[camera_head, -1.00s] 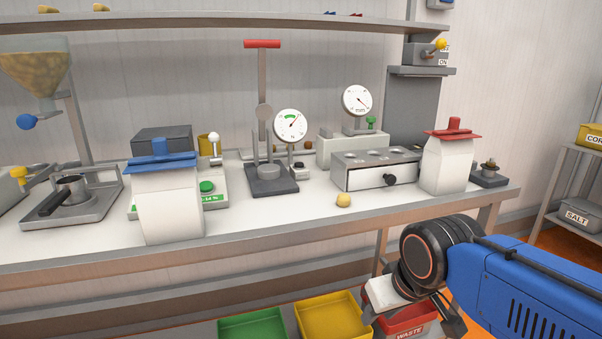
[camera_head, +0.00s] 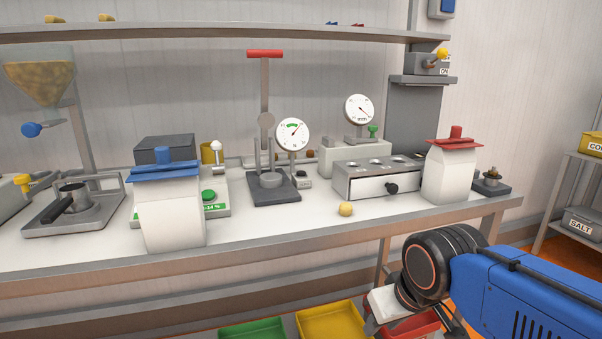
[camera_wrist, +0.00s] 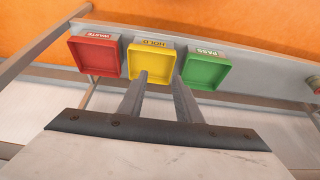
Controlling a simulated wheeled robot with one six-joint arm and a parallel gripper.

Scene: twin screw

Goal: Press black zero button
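A small light box with a dark top (camera_head: 302,180) stands right of the base of the press with the red handle (camera_head: 265,54) and a round dial (camera_head: 293,134). It looks like the zero button, but it is too small to read. My gripper (camera_wrist: 161,78) points down at the floor trays in the wrist view. Its two fingers are apart with nothing between them. In the head view my gripper is low at the right, below the bench front edge and far from the button, with its fingers mostly hidden.
The bench (camera_head: 265,226) holds a blue-topped white bag (camera_head: 170,215), a red-topped white bag (camera_head: 450,175), a drawer box (camera_head: 365,183) and a yellow ball (camera_head: 346,209). Green (camera_wrist: 206,70), yellow (camera_wrist: 152,62) and red (camera_wrist: 95,56) trays lie below. The bench front has some clear surface.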

